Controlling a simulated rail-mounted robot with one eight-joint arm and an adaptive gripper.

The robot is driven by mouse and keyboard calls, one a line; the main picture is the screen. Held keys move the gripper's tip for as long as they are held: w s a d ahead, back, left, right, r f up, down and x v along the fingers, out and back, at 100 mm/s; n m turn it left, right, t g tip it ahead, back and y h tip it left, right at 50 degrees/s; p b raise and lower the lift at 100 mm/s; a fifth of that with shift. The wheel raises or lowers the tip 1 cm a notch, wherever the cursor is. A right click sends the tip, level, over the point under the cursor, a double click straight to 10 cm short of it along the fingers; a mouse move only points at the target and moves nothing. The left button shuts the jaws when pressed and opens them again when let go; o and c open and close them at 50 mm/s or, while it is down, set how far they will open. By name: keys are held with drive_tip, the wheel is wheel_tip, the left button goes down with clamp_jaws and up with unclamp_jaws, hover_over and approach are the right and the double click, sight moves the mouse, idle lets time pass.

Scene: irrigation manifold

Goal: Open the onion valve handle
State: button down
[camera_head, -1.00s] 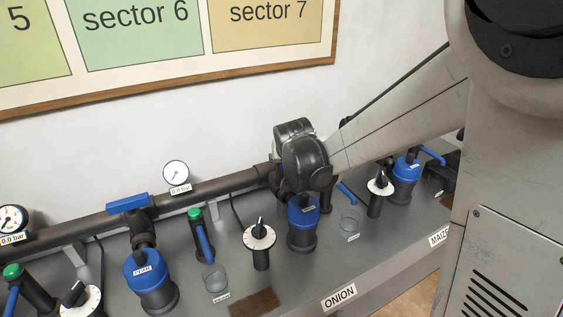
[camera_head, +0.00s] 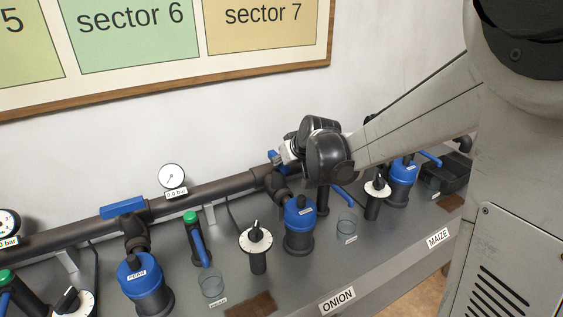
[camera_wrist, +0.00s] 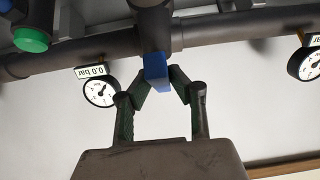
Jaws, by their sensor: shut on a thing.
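The blue onion valve handle (camera_wrist: 156,70) shows in the wrist view between my fingertips, just below the dark valve body on the pipe. It also shows as a small blue piece (camera_head: 272,156) in the head view, partly hidden by my gripper. My gripper (camera_wrist: 159,78) is shut on the handle, with a finger at each side. In the head view my gripper (camera_head: 289,152) is at the main pipe, behind the blue-topped onion filter (camera_head: 300,212). The handle is seen nearly end-on, so its exact angle is hard to tell.
The pear valve's blue handle (camera_head: 123,207) lies along the pipe to the left. A gauge (camera_head: 172,176) stands on the pipe between them. A white dial (camera_head: 256,238), a glass cup (camera_head: 346,223) and the ONION label (camera_head: 337,301) are on the bench. The wall behind is close.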

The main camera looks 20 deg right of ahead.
drive_tip(key=c, duration=1.6)
unclamp_jaws()
drive_tip(key=shift+v, duration=6)
drive_tip(key=shift+a+r, duration=0.1)
drive_tip(key=shift+r, duration=0.05)
wheel_tip(320, 180, up, 3)
drive_tip(key=shift+f+p, duration=0.1)
drive_tip(key=shift+p, duration=1.05)
